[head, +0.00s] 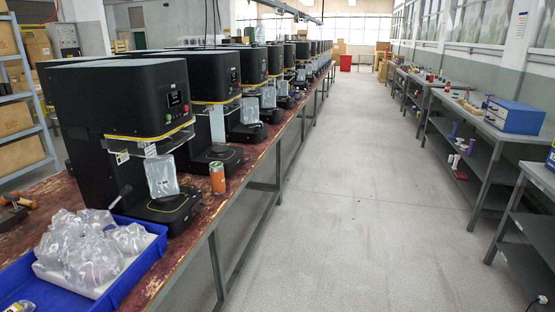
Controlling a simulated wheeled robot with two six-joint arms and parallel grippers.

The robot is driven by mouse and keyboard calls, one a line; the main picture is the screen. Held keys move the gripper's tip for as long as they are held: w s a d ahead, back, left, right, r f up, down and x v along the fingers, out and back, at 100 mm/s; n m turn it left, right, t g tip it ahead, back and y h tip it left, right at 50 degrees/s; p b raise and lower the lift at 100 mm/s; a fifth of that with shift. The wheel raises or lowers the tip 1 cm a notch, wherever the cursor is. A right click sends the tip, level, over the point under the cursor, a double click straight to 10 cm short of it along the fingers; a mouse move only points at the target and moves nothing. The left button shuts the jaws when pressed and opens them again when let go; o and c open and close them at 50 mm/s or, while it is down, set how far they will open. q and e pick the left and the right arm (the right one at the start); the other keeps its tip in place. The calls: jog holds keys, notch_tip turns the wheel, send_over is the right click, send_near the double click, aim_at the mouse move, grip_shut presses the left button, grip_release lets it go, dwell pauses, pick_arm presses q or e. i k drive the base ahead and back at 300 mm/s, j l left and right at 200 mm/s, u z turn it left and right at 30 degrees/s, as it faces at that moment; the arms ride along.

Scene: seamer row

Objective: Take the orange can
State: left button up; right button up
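The orange can (218,177) stands upright on the worn red bench (196,240), close to its aisle-side edge. It has a silver top and sits just right of the nearest black seamer machine (122,105), with the second machine's base behind it. Nothing covers the can. Neither of my grippers shows in the head view.
A blue tray (128,285) with clear plastic bags (92,250) lies at the near left. A row of black seamers runs back along the bench. The aisle floor (350,220) is clear. Grey shelved tables (490,145) line the right, one holding a blue box (514,115).

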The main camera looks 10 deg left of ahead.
aim_at(217, 178)
jog(key=i+u, duration=0.2)
jog(key=i, duration=0.6)
jog(key=i+l+u, duration=0.2)
jog(key=i, duration=0.55)
